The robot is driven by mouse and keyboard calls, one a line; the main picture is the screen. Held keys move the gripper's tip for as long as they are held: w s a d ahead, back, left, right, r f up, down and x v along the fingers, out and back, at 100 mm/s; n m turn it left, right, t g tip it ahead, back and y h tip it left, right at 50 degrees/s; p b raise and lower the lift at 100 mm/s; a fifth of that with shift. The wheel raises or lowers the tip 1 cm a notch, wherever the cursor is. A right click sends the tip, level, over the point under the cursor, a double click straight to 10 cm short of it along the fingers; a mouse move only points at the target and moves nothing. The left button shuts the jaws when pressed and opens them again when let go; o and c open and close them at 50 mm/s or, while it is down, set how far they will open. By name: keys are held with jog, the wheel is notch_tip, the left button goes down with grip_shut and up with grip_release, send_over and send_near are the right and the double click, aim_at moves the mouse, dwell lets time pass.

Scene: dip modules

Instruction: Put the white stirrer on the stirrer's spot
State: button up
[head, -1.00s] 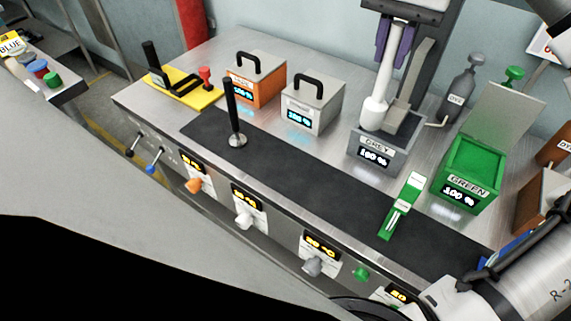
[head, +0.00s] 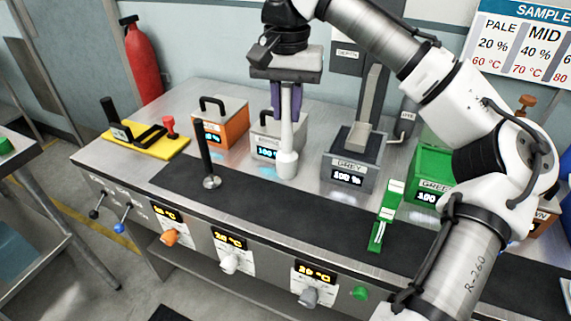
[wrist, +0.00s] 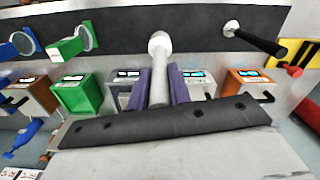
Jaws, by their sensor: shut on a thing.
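The white stirrer (head: 287,155) hangs upright with its bulbous end down. My gripper (head: 285,108), with purple fingers, is shut on its upper shaft. In the head view the stirrer's lower end overlaps the right edge of the pale grey box and is left of the grey box (head: 349,168). Its height above the bench is unclear. In the wrist view the stirrer (wrist: 159,68) stands between the purple fingers (wrist: 159,82), and its end overlaps the edge of the dark mat. I cannot pick out a marked stirrer's spot.
The dark mat (head: 260,206) runs along the bench front. A black-handled tool (head: 207,160) stands on it at left, and a green tool (head: 385,215) at right. The pale grey box (head: 262,140), orange box (head: 208,128), green box (head: 426,177) and yellow plate (head: 140,143) line the back.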

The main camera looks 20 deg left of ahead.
aim_at(286, 156)
notch_tip(286, 156, down, 12)
jog(key=shift+s+r+p, duration=0.1)
jog(key=shift+p, duration=0.4)
jog(key=o, duration=0.9)
notch_tip(286, 156, up, 12)
jog(key=shift+r+b, duration=0.1)
jog(key=shift+b, duration=0.3)
